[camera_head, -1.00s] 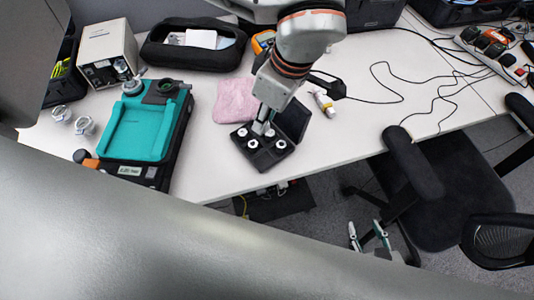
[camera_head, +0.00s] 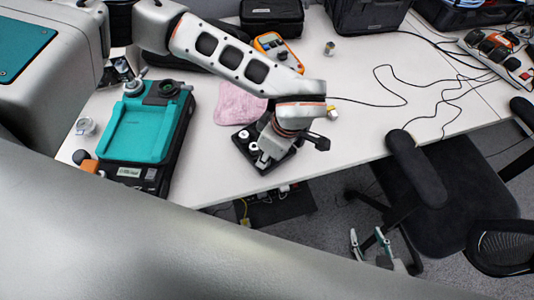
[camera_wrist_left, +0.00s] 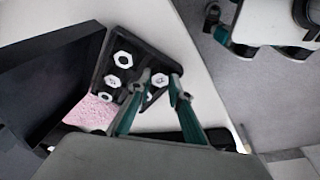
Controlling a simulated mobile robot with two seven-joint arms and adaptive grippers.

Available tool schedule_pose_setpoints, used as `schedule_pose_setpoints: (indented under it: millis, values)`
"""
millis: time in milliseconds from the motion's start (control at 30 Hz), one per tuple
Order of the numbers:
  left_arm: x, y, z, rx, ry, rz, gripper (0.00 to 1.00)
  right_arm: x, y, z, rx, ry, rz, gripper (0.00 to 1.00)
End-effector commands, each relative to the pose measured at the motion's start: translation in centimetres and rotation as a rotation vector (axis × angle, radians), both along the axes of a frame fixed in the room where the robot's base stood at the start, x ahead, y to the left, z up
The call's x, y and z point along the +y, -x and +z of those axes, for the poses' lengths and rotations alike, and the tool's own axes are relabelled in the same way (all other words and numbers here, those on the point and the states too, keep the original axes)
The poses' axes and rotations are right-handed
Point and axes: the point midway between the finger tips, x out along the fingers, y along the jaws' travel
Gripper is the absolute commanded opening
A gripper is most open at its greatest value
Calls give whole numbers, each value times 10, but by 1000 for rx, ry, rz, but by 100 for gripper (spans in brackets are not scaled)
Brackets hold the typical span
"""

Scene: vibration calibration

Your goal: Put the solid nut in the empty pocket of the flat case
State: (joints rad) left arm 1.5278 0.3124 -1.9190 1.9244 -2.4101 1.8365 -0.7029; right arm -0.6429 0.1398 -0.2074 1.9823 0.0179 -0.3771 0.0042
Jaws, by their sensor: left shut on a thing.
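The flat case (camera_head: 243,146) lies open on the white table, black and near its front edge. White nuts sit in it; the wrist view shows the case (camera_wrist_left: 104,58) with a nut (camera_wrist_left: 123,59) and others, at least two with holes. My left gripper (camera_head: 264,160) reaches down over the case. In the wrist view its fingertips (camera_wrist_left: 159,80) are shut on a small white nut (camera_wrist_left: 159,80), over the case. Fingers partly hide the pockets, so I cannot tell which is empty. My right gripper (camera_head: 371,243) is open and empty beyond the table's front edge.
A pink cloth (camera_head: 238,104) lies behind the case. A teal-topped device (camera_head: 138,128) stands to the left, an orange meter (camera_head: 277,48) at the back. A chair (camera_head: 430,170) is at the right.

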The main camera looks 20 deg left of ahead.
Motion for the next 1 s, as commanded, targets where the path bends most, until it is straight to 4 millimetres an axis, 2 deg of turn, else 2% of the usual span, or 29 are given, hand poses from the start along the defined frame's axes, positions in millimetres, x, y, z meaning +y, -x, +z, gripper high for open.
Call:
schedule_pose_setpoints:
  millis: [333,367,400,767,867,1000]
  values:
    - [0,0,-3,-2,0,-1,0,0,0,0,-1,1,0,40]
    - [0,0,-2,-2,0,-1,25,0,-1,0,-1,1,0,40]
    - [0,0,-2,-2,0,-1,27,0,-1,0,-1,1,0,40]
    - [0,-1,2,-3,1,0,27,-1,-3,4,-7,1,-1,40]
    - [-3,-1,12,-4,2,-1,27,0,-3,4,-8,0,-1,40]
    - [-10,0,36,-7,2,-4,27,0,-3,6,-8,-2,-1,40]
